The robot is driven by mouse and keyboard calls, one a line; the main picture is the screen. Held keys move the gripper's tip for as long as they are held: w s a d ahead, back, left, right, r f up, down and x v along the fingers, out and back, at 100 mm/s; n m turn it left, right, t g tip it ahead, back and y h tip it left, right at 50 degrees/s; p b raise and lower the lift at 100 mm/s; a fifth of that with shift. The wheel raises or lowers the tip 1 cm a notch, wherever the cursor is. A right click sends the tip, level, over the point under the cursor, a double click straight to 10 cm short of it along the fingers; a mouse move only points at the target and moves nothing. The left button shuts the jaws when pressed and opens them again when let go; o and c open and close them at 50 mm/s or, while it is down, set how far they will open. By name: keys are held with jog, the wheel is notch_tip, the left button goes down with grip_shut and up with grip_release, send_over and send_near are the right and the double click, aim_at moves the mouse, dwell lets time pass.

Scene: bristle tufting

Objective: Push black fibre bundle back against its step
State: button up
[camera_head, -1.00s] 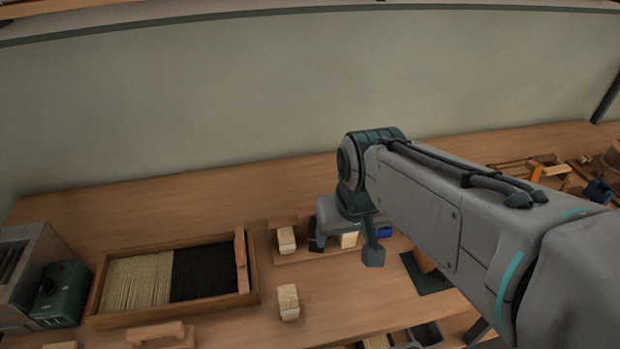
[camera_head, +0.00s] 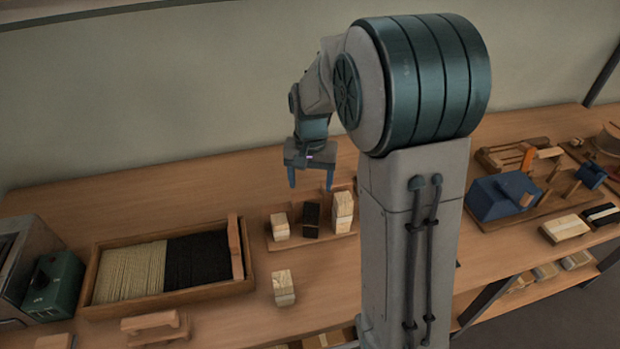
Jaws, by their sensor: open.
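The black fibre bundle (camera_head: 311,220) stands on a small wooden stand (camera_head: 292,243) between a pale bundle (camera_head: 280,226) on the left and a taller pale bundle (camera_head: 342,212) on the right. Whether its back touches the step behind it cannot be told from this view. My gripper (camera_head: 310,180) is open and empty, its two blue fingers pointing down, apart from each other. It appears above and behind the black bundle, with a visible gap between them. My arm rises in front of the bench and hides what lies to the right of the stand.
A wooden tray (camera_head: 170,297) with pale and black fibres stands at left, beside a green box (camera_head: 53,285). A loose pale bundle (camera_head: 283,288) stands in front of the stand. A wooden handled tool (camera_head: 155,328) lies near the front. A blue machine (camera_head: 500,196) is at right.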

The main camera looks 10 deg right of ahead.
aim_at(311, 211)
jog(key=shift+f, duration=0.1)
notch_tip(311, 211, down, 14)
jog(key=shift+r+p, duration=0.2)
jog(key=shift+p, duration=0.4)
jog(key=c, duration=1.1)
